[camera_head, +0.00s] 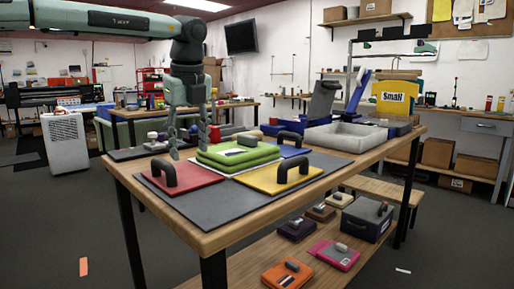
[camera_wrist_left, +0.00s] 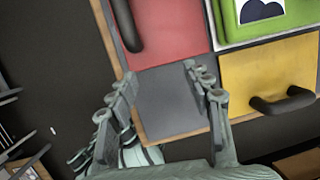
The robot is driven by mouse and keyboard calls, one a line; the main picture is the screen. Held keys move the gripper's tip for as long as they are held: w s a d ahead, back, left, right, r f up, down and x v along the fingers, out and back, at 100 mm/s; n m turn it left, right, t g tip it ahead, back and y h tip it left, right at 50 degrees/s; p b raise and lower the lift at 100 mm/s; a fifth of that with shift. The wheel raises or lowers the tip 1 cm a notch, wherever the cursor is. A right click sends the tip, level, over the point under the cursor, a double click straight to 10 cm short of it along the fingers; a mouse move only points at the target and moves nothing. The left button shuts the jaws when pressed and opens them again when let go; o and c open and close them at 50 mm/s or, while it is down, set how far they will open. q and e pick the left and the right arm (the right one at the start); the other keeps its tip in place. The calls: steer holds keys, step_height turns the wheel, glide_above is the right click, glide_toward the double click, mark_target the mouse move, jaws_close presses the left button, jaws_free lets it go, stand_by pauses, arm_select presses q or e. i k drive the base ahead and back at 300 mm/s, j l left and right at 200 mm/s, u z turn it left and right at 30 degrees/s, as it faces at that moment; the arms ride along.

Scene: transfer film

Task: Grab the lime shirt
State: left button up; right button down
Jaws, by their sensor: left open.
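The lime shirt (camera_head: 237,153) lies folded in a flat stack on the table, with a pale print on top and a white edge under it. In the left wrist view part of the lime shirt (camera_wrist_left: 285,30) shows at the top right, with a dark print. My left gripper (camera_head: 188,147) hangs pointing down, to the left of the shirt in the head view. In the left wrist view its fingers (camera_wrist_left: 158,78) are apart with nothing between them, and the shirt is outside them. My right gripper is not in view.
A red board (camera_head: 182,178), a yellow board (camera_head: 278,178) and blue boards, with black handles, surround the shirt on a grey mat (camera_head: 215,208). A grey tray (camera_head: 345,137) stands behind. The wooden table's (camera_head: 330,187) lower shelf holds several handled blocks.

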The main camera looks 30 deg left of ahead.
mark_target(246, 152)
steer(key=i, duration=0.9)
